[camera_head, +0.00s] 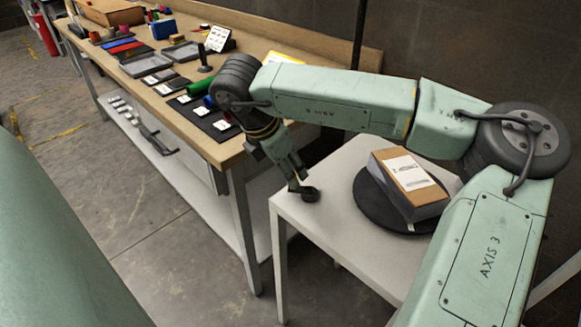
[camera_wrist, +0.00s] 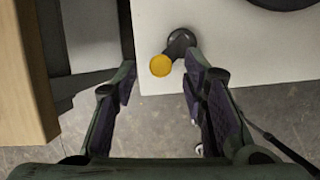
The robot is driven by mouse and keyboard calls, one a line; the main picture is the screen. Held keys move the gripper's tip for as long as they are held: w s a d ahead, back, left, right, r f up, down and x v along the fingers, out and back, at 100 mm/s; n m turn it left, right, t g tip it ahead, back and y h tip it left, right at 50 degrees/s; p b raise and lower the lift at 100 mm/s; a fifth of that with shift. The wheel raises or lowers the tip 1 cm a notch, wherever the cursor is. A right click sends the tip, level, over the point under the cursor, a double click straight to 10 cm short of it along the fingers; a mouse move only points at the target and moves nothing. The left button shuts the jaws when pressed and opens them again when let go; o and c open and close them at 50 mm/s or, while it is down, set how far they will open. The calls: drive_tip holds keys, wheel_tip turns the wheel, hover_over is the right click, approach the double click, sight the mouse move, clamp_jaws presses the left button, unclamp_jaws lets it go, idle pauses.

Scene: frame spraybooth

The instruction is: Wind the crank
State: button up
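The crank (camera_wrist: 180,42) is a short dark arm with a round yellow knob (camera_wrist: 161,66), at the edge of a white table in the wrist view. In the head view a dark round part of it (camera_head: 311,194) shows at the table's near corner, partly behind my gripper (camera_head: 296,184). My gripper is open in the wrist view (camera_wrist: 159,73), with one finger on each side of the knob. I cannot see either finger touching it. A black round turntable (camera_head: 366,205) on the white table carries a brown and grey box (camera_head: 408,180) with a white label.
A long wooden workbench (camera_head: 222,150) stands left of the white table (camera_head: 325,213), crowded with trays, cards and coloured objects. Its edge (camera_wrist: 22,80) is close to my gripper's left side. Dark walls rise behind. Bare concrete floor (camera_head: 150,235) lies at the front left.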

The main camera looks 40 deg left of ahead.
drive_tip(key=shift+x, duration=0.95)
clamp_jaws()
